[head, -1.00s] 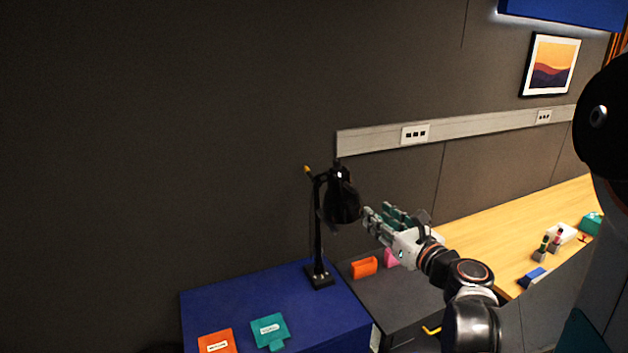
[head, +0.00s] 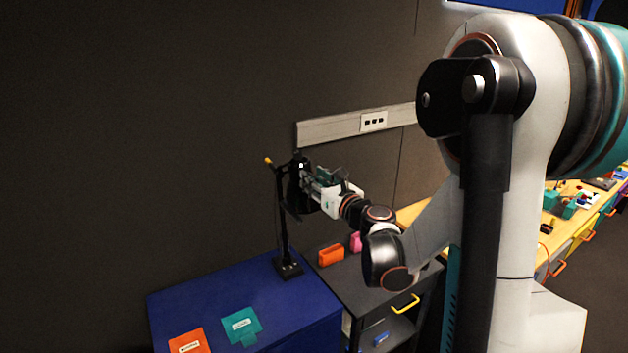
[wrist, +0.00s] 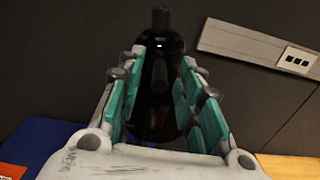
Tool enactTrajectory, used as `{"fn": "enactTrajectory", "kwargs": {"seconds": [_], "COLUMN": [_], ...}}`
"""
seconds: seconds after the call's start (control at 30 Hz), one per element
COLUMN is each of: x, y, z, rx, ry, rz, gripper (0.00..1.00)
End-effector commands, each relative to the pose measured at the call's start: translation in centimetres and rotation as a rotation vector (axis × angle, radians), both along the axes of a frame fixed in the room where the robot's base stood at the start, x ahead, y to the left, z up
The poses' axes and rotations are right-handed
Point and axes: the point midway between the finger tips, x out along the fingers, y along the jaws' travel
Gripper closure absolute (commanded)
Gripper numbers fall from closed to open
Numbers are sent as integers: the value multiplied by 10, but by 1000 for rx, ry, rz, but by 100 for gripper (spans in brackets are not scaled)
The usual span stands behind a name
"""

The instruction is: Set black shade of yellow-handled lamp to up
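The lamp stands on the blue surface, with an upright black post (head: 282,225) and a small yellow handle (head: 268,160) at its upper left end. Its black shade (head: 294,190) hangs at the right of the post, its lower part partly hidden by my gripper (head: 310,178). In the wrist view the shade (wrist: 157,100) fills the space between the two rows of teal finger pads of my gripper (wrist: 161,62). The fingers are spread, one row on each side of the shade. I cannot tell whether the pads touch it.
The blue cabinet top (head: 215,300) carries an orange card (head: 188,342) and a teal card (head: 241,324). An orange block (head: 331,255) and a pink block (head: 356,242) sit on the dark cabinet beside it. A wall strip with a socket (head: 373,121) runs behind.

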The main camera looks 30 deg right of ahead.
Motion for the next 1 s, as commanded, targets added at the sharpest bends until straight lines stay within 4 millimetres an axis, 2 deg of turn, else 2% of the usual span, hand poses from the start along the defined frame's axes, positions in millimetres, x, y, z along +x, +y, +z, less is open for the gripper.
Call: {"fn": "enactTrajectory", "kwargs": {"seconds": [0.37,0.5,0.53,1.0], "x": [6,6,6,5], "y": [1,1,1,2], "z": [0,0,0,-1], "rx": [0,0,0,-46], "ry": [0,0,0,-1], "rz": [0,0,0,0], "gripper": [67,96,100,100]}}
